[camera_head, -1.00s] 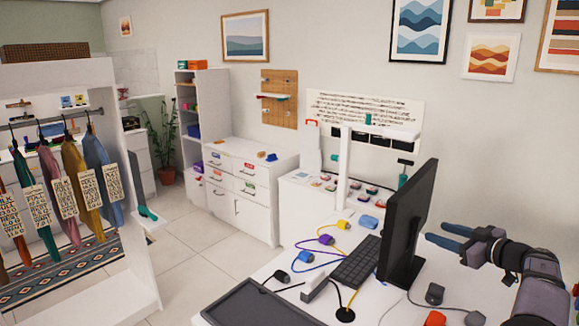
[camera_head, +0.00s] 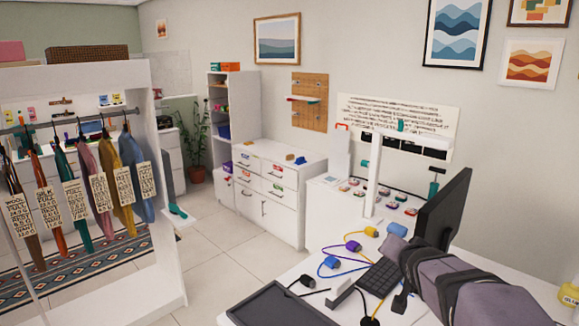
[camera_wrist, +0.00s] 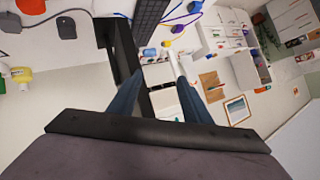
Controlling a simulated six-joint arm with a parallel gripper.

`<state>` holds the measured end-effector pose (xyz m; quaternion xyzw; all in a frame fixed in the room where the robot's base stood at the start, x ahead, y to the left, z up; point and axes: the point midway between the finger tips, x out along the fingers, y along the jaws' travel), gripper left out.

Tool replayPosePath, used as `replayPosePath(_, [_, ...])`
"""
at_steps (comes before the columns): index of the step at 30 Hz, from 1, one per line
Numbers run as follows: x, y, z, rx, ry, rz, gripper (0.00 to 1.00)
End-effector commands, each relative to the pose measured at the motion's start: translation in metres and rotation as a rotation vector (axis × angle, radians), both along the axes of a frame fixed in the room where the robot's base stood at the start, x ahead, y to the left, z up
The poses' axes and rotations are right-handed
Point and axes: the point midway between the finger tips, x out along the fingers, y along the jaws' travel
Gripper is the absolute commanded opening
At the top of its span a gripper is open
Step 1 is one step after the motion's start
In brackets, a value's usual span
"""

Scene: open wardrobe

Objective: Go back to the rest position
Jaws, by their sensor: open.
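My arm crosses the lower right of the head view, in front of the monitor (camera_head: 446,208), and covers part of it. My gripper (camera_wrist: 158,72) shows best in the wrist view. Its two blue fingers are spread apart with nothing held between them. The monitor's dark edge and the keyboard (camera_wrist: 150,18) show beyond the fingers, tilted in the wrist view. In the head view the fingers are largely hidden by the arm.
The desk holds a keyboard (camera_head: 378,277), a dark mat (camera_head: 280,308) and several coloured plugs with cables. An open wardrobe (camera_head: 165,240) with hanging garments stands at the left. White drawers (camera_head: 270,195) stand at the back. The floor (camera_head: 225,255) between is clear.

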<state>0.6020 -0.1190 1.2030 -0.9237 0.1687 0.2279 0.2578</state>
Motion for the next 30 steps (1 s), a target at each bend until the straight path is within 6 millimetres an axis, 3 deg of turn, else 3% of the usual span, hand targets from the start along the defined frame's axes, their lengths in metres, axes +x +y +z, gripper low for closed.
replayPosePath(3, [-0.046,0.027,-0.056,-0.046,0.215,0.078,0.44])
replayPosePath(9, [-0.147,0.069,-0.137,-0.109,0.577,0.265,0.44])
replayPosePath(15, [-0.246,0.100,-0.184,-0.134,0.862,0.471,0.44])
replayPosePath(18, [-0.282,0.110,-0.195,-0.136,0.954,0.550,0.44])
replayPosePath(24, [-0.318,0.118,-0.204,-0.133,1.043,0.633,0.44])
replayPosePath(30, [-0.322,0.119,-0.205,-0.133,1.053,0.643,0.44])
